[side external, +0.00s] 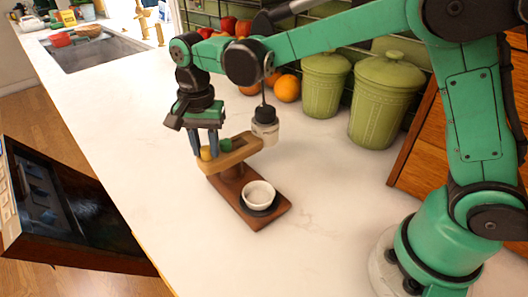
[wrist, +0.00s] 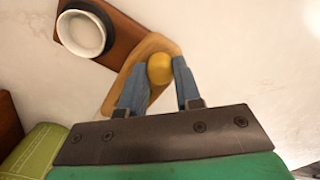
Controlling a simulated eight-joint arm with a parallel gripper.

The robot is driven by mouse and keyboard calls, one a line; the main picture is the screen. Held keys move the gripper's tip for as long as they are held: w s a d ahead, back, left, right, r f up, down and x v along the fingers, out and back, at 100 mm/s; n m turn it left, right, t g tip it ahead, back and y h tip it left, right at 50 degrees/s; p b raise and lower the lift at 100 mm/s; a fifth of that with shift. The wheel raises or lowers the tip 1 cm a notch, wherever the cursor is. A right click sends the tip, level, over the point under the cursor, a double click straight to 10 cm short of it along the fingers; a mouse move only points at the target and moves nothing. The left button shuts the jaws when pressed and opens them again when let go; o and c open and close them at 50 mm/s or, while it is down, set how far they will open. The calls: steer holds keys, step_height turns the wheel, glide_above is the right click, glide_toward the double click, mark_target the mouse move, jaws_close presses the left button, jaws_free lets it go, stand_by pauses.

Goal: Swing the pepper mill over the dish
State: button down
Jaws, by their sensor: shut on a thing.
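A pepper mill (side external: 265,128) with a clear body and black top is at the right end of a wooden swing arm (side external: 235,153), behind the dish and not above it. The white dish (side external: 259,193) sits on a dark round pad on the wooden base (side external: 228,186). It also shows at the upper left of the wrist view (wrist: 82,33). My gripper (side external: 206,148) points down at the arm's left end, its blue fingers shut on the yellow knob (wrist: 159,69). A green cap (side external: 225,145) sits on the arm. The mill does not show in the wrist view.
Two green canisters (side external: 385,98) and several fruits (side external: 287,88) stand along the back wall behind the mill. A sink (side external: 95,52) is at the far left. The front counter is clear.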

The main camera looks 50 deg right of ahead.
steer(key=shift+w+m, duration=0.15)
steer(key=shift+m, duration=0.15)
stand_by(0.8)
steer(key=m, duration=0.1)
steer(key=w+m, duration=0.1)
steer(key=m, duration=0.1)
steer(key=shift+w+d+m, duration=0.25)
steer(key=shift+d+m, duration=0.05)
steer(key=shift+m, duration=0.1)
steer(key=shift+w+d+m, duration=0.4)
steer(key=shift+d+m, duration=0.4)
steer(key=shift+m, duration=1.45)
steer(key=shift+w+d+m, duration=0.45)
steer(key=shift+d+m, duration=0.35)
steer(key=shift+m, duration=1.5)
steer(key=shift+w+d+m, duration=0.4)
steer(key=shift+d+m, duration=0.4)
steer(key=shift+m, duration=1.45)
steer(key=c, duration=0.6)
jaws_free()
steer(key=shift+r, duration=0.1)
